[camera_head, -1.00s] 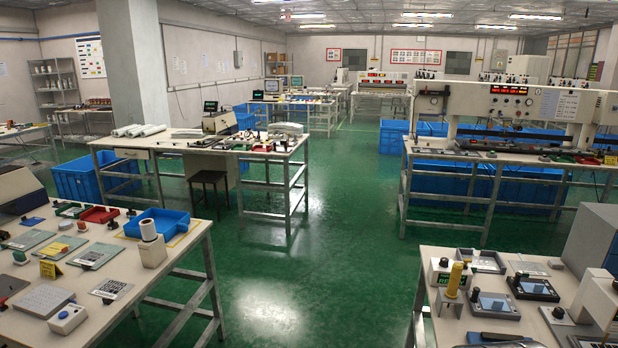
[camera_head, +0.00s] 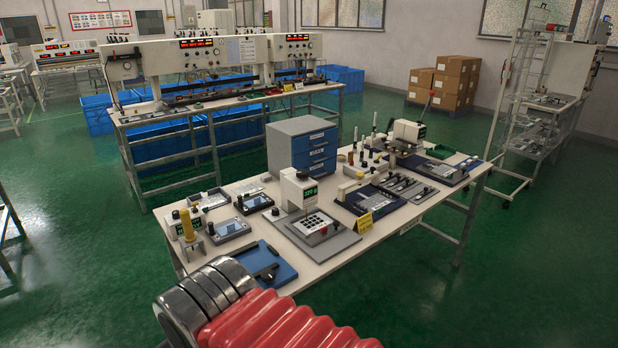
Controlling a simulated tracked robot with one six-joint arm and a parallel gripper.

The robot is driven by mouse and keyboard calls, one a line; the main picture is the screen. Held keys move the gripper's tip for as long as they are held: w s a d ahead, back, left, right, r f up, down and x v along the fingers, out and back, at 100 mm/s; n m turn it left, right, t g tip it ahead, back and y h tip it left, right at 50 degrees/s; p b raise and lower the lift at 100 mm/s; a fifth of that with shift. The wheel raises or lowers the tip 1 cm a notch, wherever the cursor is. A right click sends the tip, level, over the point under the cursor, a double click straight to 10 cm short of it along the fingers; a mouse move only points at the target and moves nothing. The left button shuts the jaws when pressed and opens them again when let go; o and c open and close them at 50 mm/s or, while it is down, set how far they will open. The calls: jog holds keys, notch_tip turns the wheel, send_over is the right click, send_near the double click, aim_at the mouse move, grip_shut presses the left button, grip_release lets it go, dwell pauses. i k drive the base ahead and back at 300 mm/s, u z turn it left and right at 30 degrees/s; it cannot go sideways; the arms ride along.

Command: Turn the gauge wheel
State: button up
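I cannot single out the gauge wheel among the small devices on the workbench (camera_head: 378,232) in front of me. A red ribbed sleeve and dark metal rings of my arm fill the bottom edge. My gripper is out of view.
Green floor (camera_head: 500,300) is open on the right. Cardboard boxes (camera_head: 465,85) are stacked behind.

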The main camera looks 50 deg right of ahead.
aim_at(303, 174)
jog(key=k, duration=1.15)
jog(key=u, duration=0.4)
jog(key=i, duration=2.2)
jog(key=z, duration=0.55)
